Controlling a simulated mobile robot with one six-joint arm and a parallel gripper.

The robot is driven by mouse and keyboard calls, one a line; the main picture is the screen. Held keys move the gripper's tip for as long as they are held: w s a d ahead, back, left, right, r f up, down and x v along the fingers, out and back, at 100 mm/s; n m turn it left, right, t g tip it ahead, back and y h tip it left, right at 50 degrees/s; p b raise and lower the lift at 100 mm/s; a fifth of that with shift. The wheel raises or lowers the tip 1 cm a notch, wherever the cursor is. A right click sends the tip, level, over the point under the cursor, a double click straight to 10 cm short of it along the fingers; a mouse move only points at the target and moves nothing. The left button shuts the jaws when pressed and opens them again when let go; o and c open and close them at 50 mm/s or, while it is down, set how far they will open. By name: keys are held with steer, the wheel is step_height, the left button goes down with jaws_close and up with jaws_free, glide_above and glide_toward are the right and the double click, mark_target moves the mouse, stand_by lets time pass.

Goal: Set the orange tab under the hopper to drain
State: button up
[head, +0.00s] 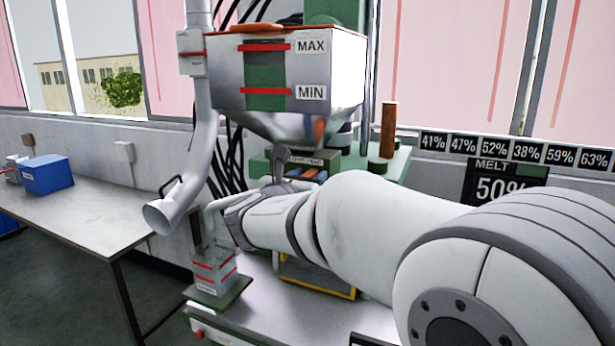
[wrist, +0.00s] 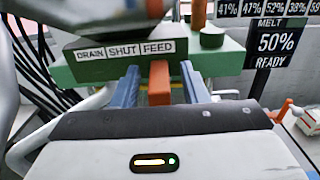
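The orange tab (wrist: 159,86) sticks out from the green block (wrist: 225,66) below the hopper. In the wrist view it lies below the FEED label (wrist: 158,47), to the right of the SHUT label (wrist: 122,51) and the DRAIN label (wrist: 90,54). My gripper (wrist: 160,80) is open, with one blue finger on each side of the tab and a visible gap to each. In the head view the steel hopper (head: 340,75) with MAX and MIN marks stands above, and my wrist largely hides the tab and the fingers.
A bent grey pipe (head: 207,130) hangs left of the hopper, above a small red-striped container (head: 215,272). A brown post (head: 389,130) stands at right. A MELT display (wrist: 277,45) reads 50% READY. A table (head: 90,212) with a blue box (head: 47,176) is at left.

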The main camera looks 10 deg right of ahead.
steer(key=shift+c, duration=0.2)
jaws_close()
stand_by(0.4)
